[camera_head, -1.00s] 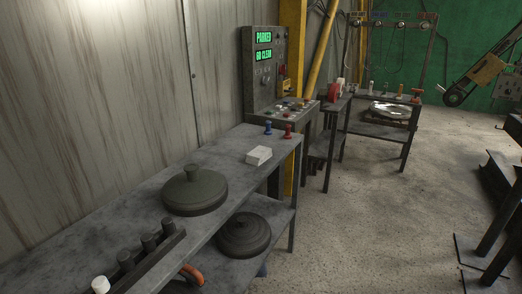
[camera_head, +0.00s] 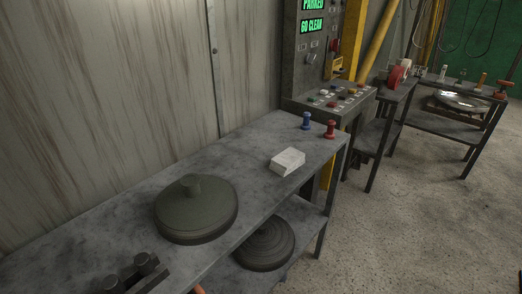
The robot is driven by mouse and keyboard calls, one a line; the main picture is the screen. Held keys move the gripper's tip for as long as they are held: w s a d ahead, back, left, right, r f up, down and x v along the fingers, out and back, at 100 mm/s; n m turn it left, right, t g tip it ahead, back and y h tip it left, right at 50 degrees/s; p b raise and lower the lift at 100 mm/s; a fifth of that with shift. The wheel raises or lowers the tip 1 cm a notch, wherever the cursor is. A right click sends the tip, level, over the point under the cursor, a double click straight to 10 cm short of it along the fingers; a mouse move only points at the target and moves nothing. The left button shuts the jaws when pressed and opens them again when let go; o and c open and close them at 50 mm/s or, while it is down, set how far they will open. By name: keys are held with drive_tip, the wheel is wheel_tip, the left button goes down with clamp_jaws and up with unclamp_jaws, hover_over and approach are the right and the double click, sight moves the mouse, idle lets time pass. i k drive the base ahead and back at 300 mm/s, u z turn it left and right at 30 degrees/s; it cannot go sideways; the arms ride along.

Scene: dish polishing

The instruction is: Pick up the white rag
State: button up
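A small white folded block, which looks like the white rag (camera_head: 287,161), lies on the grey metal workbench (camera_head: 120,217) near its far right end. It is flat on the top surface with clear space around it.
A dark round lidded disc (camera_head: 196,210) sits left of the rag, and another (camera_head: 265,245) is on the lower shelf. Blue (camera_head: 306,121) and red (camera_head: 331,129) knobs stand behind the rag. A control console (camera_head: 335,98) adjoins the bench's far end. Open floor lies to the right.

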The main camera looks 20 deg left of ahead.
sight(290, 159)
drive_tip(key=u, duration=0.25)
drive_tip(key=i, duration=0.9)
drive_tip(key=u, duration=0.3)
